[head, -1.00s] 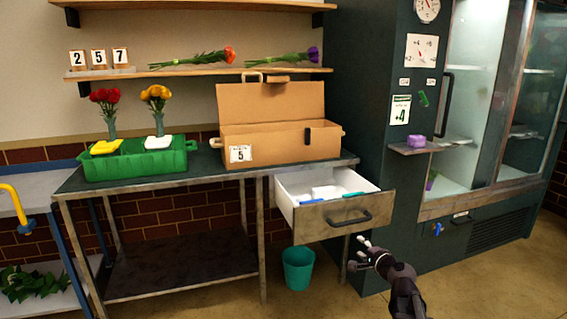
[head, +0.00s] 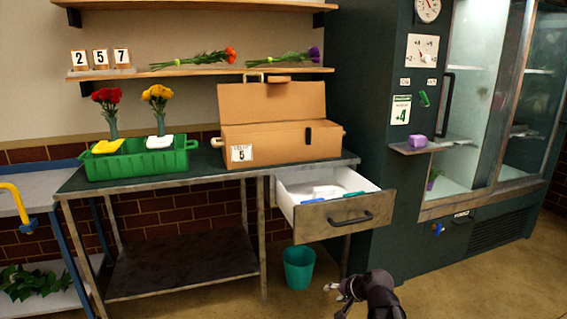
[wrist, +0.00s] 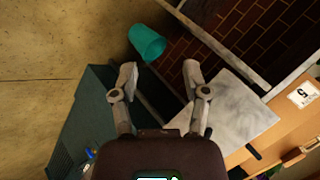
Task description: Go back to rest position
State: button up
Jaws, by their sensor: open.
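My gripper (head: 337,290) is low in front of the open drawer, above the floor, at the bottom of the head view. In the wrist view my gripper (wrist: 158,80) has its two fingers spread apart with nothing between them. The drawer (head: 335,216) is pulled out from under the table and holds a white item and blue and green items. My gripper is apart from its handle (head: 350,219).
A teal bin (head: 299,268) stands on the floor under the table. A glass-door cooler (head: 478,110) is at right. Open floor lies in front.

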jog(key=s+d+f+n+g+h, duration=0.1)
jog(key=s+f+n+g+h, duration=0.2)
jog(key=s, duration=0.4)
jog(key=s+d+f+n+g+h, duration=0.1)
jog(key=s+f+n+g+h, duration=0.1)
jog(key=s+g+h, duration=0.3)
notch_tip(320, 180, up, 37)
jog(key=s+t+y+p, duration=0.1)
jog(key=y+p, duration=0.1)
jog(key=p, duration=3.5)
jog(key=shift+s+a, duration=0.15)
jog(key=shift+a, duration=0.1)
